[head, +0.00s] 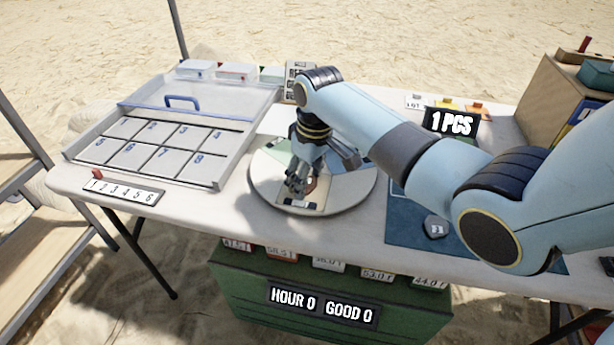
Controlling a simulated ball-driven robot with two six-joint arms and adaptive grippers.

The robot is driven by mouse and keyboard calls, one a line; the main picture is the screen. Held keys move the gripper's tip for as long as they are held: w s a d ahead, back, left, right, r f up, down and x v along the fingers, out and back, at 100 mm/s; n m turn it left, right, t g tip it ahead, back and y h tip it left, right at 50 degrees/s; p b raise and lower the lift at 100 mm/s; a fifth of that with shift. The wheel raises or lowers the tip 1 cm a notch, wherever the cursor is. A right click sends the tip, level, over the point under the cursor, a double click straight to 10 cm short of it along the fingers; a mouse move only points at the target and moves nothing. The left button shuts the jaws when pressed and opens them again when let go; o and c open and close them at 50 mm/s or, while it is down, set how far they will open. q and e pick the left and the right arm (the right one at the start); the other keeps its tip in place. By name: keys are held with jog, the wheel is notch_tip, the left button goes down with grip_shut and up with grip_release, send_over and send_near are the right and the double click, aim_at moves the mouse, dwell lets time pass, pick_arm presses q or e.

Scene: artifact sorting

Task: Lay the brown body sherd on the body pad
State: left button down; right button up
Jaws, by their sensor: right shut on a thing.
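My right gripper (302,186) reaches down over the round sorting disc (266,172) in the middle of the table. It is shut on the brown sherd (311,184), which is mostly hidden by the fingers. The sherd is low over a pale pad with dark marks (302,204) near the disc's front edge; I cannot tell whether it touches. The pad's label is too small to read. My left gripper is not in view.
A grey tray (75,153) with numbered cells stands at left, and a numbered strip (122,189) lies before it. A blue mat (405,217) holds a grey piece (435,226) at right.

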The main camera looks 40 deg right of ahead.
aim_at(312, 186)
jog(key=shift+f, duration=0.15)
jog(key=o, duration=1)
jog(key=r, duration=0.4)
jog(key=s+r+p, duration=0.1)
jog(key=r, duration=0.7)
jog(key=shift+s+d+r+p, duration=0.15)
jog(key=shift+s+d+p, duration=0.05)
jog(key=shift+p, duration=0.15)
